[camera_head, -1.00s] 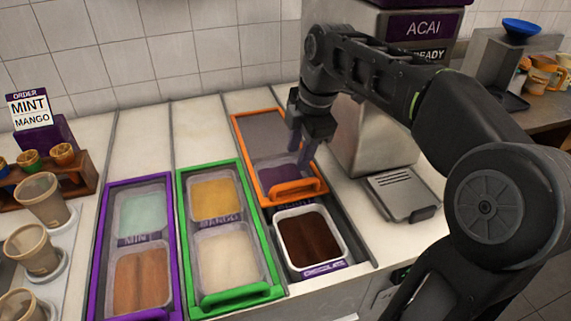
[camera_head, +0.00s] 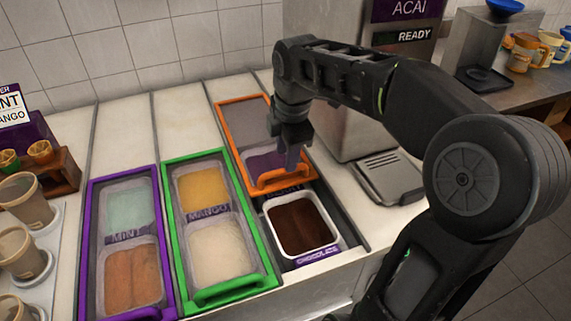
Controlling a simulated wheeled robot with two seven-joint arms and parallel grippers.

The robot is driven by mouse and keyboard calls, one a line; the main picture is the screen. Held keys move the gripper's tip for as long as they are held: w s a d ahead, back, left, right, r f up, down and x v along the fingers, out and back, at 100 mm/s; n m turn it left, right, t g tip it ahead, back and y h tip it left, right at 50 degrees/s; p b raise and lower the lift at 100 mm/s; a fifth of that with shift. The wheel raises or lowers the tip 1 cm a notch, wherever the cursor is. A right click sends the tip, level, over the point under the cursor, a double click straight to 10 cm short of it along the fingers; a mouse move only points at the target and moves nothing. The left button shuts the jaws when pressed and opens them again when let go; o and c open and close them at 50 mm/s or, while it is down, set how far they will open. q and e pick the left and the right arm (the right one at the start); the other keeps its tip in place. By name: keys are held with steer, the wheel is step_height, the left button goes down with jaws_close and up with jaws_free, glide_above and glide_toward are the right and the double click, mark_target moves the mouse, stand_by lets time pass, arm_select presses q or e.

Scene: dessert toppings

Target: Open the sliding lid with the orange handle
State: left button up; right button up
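The orange-framed sliding lid (camera_head: 232,130) lies at the right of the row of lids, pushed back toward the wall. Its orange handle (camera_head: 268,181) is at its front end. The chocolate tub (camera_head: 301,224) in front of it is uncovered, and a purple topping (camera_head: 264,160) shows through the lid. My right gripper (camera_head: 289,160) points down over the front part of this lid, at or just behind the handle. Whether it touches the handle, and how far apart its fingers are, cannot be made out. My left gripper is out of view.
Green-framed (camera_head: 170,190) and purple-framed (camera_head: 90,235) lids lie to the left, both covering their tubs. The acai machine's drip tray (camera_head: 388,178) stands close on the right. Cups (camera_head: 22,200) stand at far left. The counter behind the lids is bare.

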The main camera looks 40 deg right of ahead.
steer(key=f, duration=0.4)
steer(key=shift+w+d+f, duration=0.1)
steer(key=shift+w, duration=0.3)
steer(key=shift+c, duration=0.5)
jaws_close()
stand_by(0.5)
